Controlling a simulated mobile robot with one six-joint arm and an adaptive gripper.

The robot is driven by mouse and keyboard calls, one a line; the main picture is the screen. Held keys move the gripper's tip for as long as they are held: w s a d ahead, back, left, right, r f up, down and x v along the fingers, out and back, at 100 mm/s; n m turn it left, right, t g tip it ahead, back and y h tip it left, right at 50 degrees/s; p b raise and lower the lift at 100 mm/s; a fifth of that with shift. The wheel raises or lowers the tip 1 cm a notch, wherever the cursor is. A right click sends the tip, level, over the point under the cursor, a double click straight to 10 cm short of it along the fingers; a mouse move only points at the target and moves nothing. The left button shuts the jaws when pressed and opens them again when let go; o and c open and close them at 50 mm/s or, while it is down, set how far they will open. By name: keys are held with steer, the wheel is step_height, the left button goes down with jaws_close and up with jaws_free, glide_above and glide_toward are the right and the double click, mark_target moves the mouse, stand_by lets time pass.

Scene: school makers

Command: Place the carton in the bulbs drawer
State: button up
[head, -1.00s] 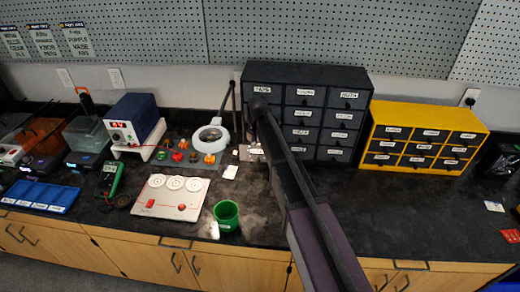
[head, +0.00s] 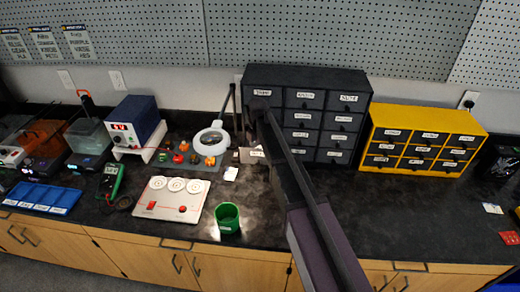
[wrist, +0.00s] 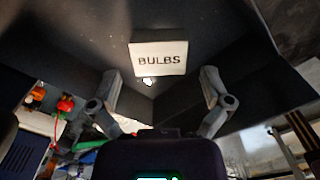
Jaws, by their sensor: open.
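The bulbs drawer shows in the wrist view as a dark front with a white BULBS label (wrist: 158,59). A small bright spot, perhaps its pull, shows just under the label. My gripper (wrist: 160,82) is open, its two fingers apart below and to either side of the label. I cannot tell whether they touch the drawer. In the head view the dark drawer cabinet (head: 305,75) stands against the wall, and my arm hides part of its left column and my gripper. I cannot make out a carton for certain in either view.
A yellow drawer cabinet (head: 425,112) stands to the right. A green cup (head: 227,217), a white panel with dials (head: 170,207), a ring magnifier (head: 211,141) and a blue power supply (head: 135,122) are left of my arm. The counter in front of the yellow cabinet is clear.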

step_height(320, 180, up, 11)
steer(key=p, duration=1)
stand_by(0.8)
steer(key=s+d+m, duration=2.4)
steer(key=s+m, duration=0.1)
steer(key=m, duration=0.1)
steer(key=shift+d+m, duration=0.2)
steer(key=shift+m, duration=0.1)
